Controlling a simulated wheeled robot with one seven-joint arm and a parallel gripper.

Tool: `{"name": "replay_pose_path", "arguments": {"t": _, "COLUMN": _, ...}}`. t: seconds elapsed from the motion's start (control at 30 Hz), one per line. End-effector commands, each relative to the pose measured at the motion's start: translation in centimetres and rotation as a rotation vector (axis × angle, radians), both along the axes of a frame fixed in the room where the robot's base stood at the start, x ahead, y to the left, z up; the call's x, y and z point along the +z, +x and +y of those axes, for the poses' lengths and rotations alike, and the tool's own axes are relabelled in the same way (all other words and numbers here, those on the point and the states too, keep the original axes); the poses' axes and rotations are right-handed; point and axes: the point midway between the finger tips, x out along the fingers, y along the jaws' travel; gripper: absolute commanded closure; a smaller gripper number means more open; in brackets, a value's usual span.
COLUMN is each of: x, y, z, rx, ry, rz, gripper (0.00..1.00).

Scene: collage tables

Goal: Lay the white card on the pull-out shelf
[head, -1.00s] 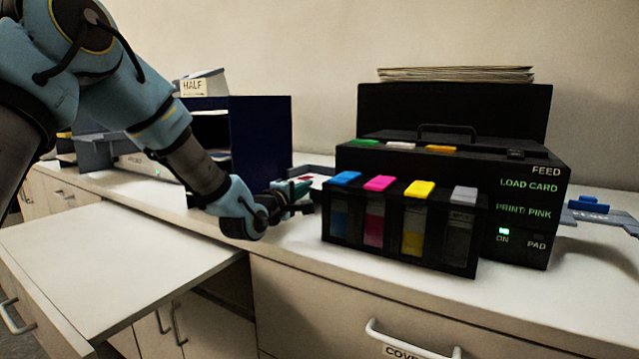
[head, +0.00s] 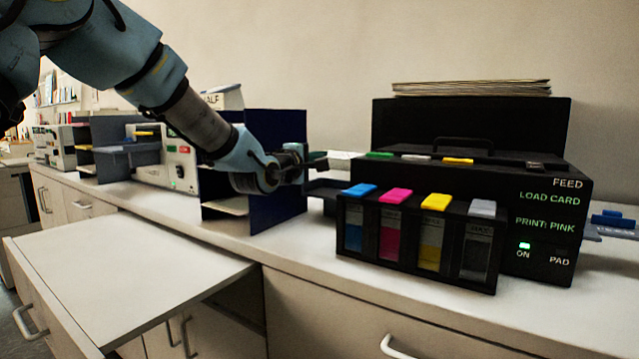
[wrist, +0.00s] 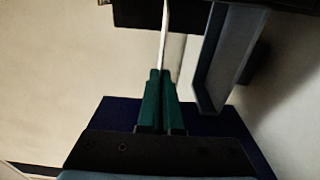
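My gripper (head: 316,162) is raised beside the black printer, right of a dark blue upright panel. In the wrist view its green fingertips (wrist: 157,100) are together on a thin white card (wrist: 166,40), seen edge-on and sticking out beyond them. In the head view only a pale sliver of the card (head: 341,154) shows, in front of the printer's left end. The pull-out shelf (head: 125,275) is a white board extended from the counter at the lower left. Its visible top is bare, and it is well apart from my gripper.
The black printer (head: 545,205) reads "LOAD CARD" and "PRINT: PINK". Ink tanks (head: 420,240) with coloured caps stand before it. The dark blue panel (head: 277,180) stands between the printer and the shelf side. A grey tray (wrist: 222,60) is close beside the card in the wrist view.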

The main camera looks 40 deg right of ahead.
Motion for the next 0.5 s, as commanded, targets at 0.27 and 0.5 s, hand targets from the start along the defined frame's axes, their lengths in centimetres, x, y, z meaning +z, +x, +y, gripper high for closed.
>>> {"name": "replay_pose_path", "arguments": {"t": 0.27, "x": 4.8, "y": 0.0, "z": 0.1, "rx": 0.001, "ry": -0.001, "rz": -0.003, "gripper": 1.00}}
{"name": "replay_pose_path", "arguments": {"t": 0.5, "x": 7.1, "y": 0.0, "z": 0.0, "rx": 0.001, "ry": 0.000, "rz": 0.000, "gripper": 1.00}}
